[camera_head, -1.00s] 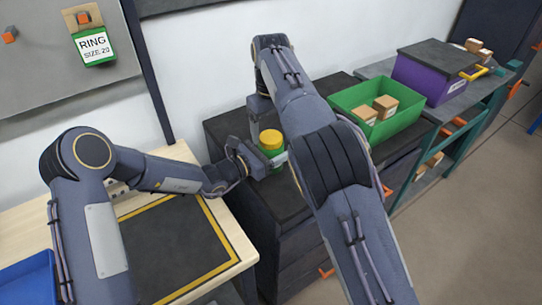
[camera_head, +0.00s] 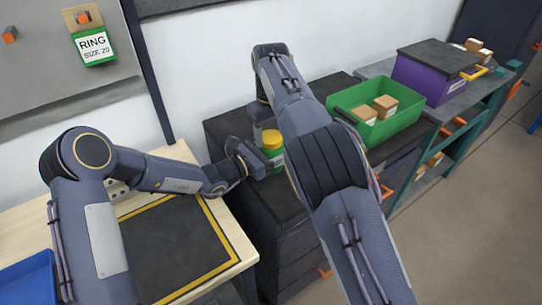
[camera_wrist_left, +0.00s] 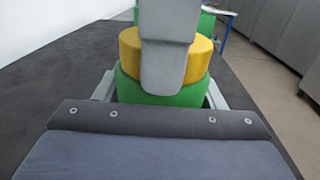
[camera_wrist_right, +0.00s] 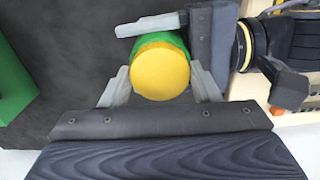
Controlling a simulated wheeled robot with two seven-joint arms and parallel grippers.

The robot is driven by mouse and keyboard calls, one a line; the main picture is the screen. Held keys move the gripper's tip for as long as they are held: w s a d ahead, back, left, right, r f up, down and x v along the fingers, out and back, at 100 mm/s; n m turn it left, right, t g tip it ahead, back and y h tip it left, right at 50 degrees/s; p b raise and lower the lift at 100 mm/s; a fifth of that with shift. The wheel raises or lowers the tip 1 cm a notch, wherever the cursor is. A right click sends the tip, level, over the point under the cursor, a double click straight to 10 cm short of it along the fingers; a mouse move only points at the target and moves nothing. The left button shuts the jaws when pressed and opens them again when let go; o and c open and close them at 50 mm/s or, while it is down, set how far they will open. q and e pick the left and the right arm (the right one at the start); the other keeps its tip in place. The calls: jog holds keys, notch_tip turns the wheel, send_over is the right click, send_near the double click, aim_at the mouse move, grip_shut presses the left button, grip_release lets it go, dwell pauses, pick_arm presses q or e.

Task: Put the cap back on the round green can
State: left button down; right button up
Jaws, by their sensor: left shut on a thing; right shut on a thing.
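The round green can (camera_head: 275,154) stands on the dark cabinet top, upright. The yellow cap (camera_head: 273,139) is at the can's top and looks level; in the left wrist view the cap (camera_wrist_left: 129,47) shows no clear gap above the can (camera_wrist_left: 160,92). My left gripper (camera_head: 262,164) is shut on the can's sides, low down. My right gripper (camera_wrist_right: 160,72) comes from above and is shut on the cap, one finger on each side. A right finger hides the cap's middle in the left wrist view. Whether the cap is fully seated I cannot tell.
A green open bin (camera_head: 402,127) with wooden blocks (camera_head: 385,105) stands right of the can. A purple box (camera_head: 422,82) with a dark lid is farther right. A wooden table with a yellow-bordered dark mat (camera_head: 180,250) lies on the left. A wall is behind.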

jog(key=o, duration=1.2)
jog(key=shift+c, duration=0.2)
jog(key=shift+r, duration=0.1)
notch_tip(320, 180, up, 7)
jog(key=shift+r, duration=0.15)
pick_arm(q)
jog(key=shift+c, duration=1.2)
grip_release()
